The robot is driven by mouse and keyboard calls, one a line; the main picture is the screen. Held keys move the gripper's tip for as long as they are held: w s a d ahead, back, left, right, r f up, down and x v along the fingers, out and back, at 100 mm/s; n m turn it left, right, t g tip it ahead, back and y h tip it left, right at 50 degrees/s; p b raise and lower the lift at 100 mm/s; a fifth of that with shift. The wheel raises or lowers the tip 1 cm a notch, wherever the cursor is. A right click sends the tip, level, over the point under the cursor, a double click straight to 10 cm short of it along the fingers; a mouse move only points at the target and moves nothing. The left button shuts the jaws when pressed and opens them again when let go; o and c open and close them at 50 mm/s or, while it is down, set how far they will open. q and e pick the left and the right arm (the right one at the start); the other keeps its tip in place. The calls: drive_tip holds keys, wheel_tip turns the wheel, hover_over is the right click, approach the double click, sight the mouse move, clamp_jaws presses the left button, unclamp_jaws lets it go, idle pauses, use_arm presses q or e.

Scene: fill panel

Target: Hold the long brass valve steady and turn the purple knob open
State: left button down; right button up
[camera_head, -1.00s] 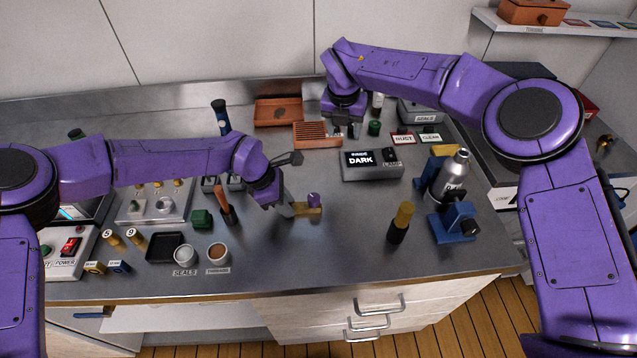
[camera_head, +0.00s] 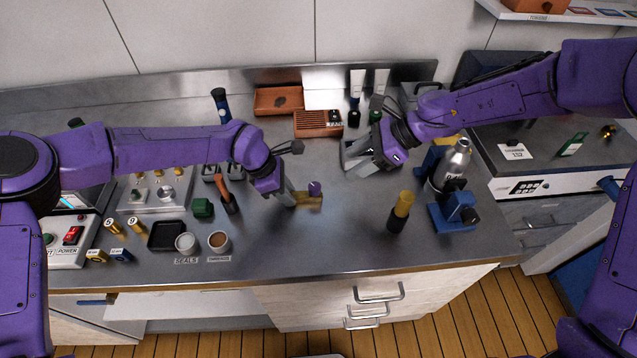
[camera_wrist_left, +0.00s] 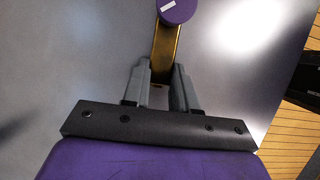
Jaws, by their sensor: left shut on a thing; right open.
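In the left wrist view the purple knob (camera_wrist_left: 177,10) with a white mark is at the top, and the brass body (camera_wrist_left: 165,50) runs down between the fingers. My left gripper (camera_head: 287,197) is shut on the near end of the brass valve; the knob is beyond its fingertips (camera_wrist_left: 160,72). My right gripper (camera_head: 362,168) is open, above the worktop to the right of the valve and higher up in the picture, apart from the knob.
A black bottle with a yellow top (camera_head: 401,212) stands right of the valve. A silver flask (camera_head: 453,163) and a blue stand (camera_head: 455,215) are further right. An orange-handled tool (camera_head: 224,193) and cups (camera_head: 218,242) are to the left. The worktop in front of the valve is clear.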

sight(315, 186)
drive_tip(key=x, duration=1.2)
drive_tip(key=shift+s+f, duration=0.1)
drive_tip(key=shift+s, duration=0.1)
drive_tip(key=c, duration=1.1)
